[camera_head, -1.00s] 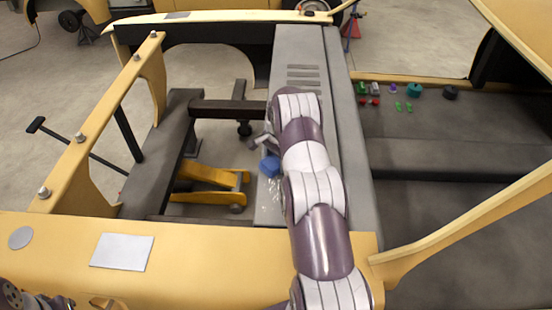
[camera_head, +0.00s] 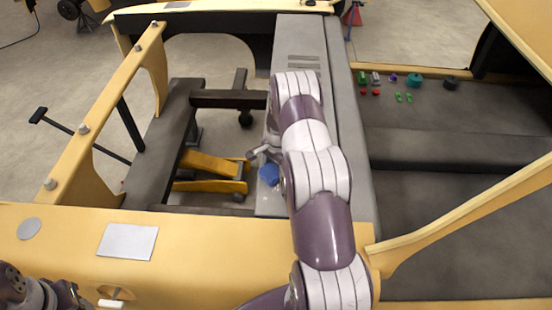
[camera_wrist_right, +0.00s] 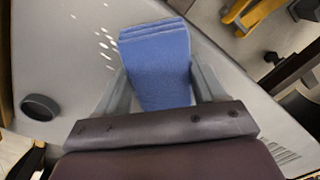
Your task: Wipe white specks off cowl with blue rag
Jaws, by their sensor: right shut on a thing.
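The cowl is the long grey panel (camera_head: 297,35) running away from me in the head view, partly hidden by my right arm. My right gripper (camera_wrist_right: 160,88) is shut on the blue rag (camera_wrist_right: 157,65), which stands out beyond the fingers over the grey surface. The rag also shows in the head view (camera_head: 269,175), low on the cowl beside my arm. White specks (camera_wrist_right: 105,43) lie left of the rag in the wrist view; several remain visible there. My left arm shows only partly at the lower left; its gripper's state is unclear.
A yellow body panel (camera_head: 200,255) with a pale plate (camera_head: 127,241) spans the front. Left of the cowl is an open bay with a yellow jack (camera_head: 210,175) below. Small coloured parts (camera_head: 400,85) sit on the dark floor at right.

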